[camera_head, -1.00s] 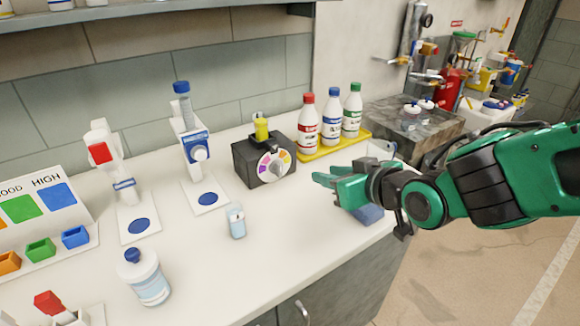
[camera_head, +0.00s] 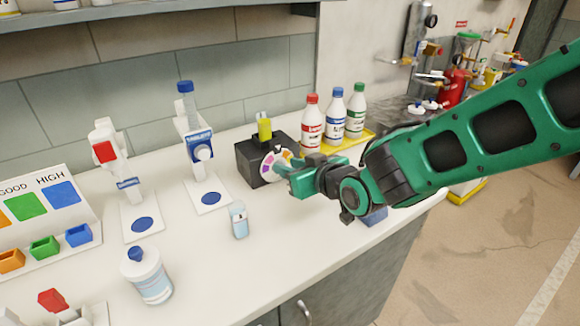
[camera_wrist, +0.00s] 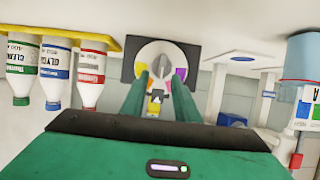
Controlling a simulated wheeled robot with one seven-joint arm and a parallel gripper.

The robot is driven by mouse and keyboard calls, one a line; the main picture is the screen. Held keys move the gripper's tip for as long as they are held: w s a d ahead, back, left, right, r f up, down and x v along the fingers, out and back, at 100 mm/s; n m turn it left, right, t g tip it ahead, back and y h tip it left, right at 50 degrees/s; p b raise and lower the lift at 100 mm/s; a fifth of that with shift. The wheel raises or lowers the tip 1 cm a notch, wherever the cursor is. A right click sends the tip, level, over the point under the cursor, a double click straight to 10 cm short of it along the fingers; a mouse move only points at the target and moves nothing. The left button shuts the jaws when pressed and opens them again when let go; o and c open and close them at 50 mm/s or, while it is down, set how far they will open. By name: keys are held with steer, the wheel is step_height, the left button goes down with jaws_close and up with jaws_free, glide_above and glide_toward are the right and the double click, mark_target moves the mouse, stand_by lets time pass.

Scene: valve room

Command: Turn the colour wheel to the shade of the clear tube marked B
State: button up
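The colour wheel (camera_head: 272,165) is a pale disc with coloured segments on the front of a black box (camera_head: 247,160). It also shows in the wrist view (camera_wrist: 152,58), which is upside down. A yellow tube (camera_head: 264,131) stands in the box top. A small clear tube with pale blue contents (camera_head: 238,222) stands on the counter in front; I cannot read a B on any tube. My gripper (camera_head: 284,166) is in front of the wheel and hides its right part. In the wrist view its two green fingers (camera_wrist: 161,92) are apart with nothing held between them.
Bottles with red (camera_head: 311,125), blue (camera_head: 335,118) and green (camera_head: 356,112) caps stand on a yellow tray (camera_head: 352,142) behind my arm. Two stands with blue discs, a white bottle (camera_head: 149,277) and a colour chart (camera_head: 40,205) are on the left. The counter in front of the box is mostly clear.

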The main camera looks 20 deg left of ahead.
steer(key=shift+w+a+f, duration=0.2)
steer(key=shift+w+a, duration=0.15)
jaws_close()
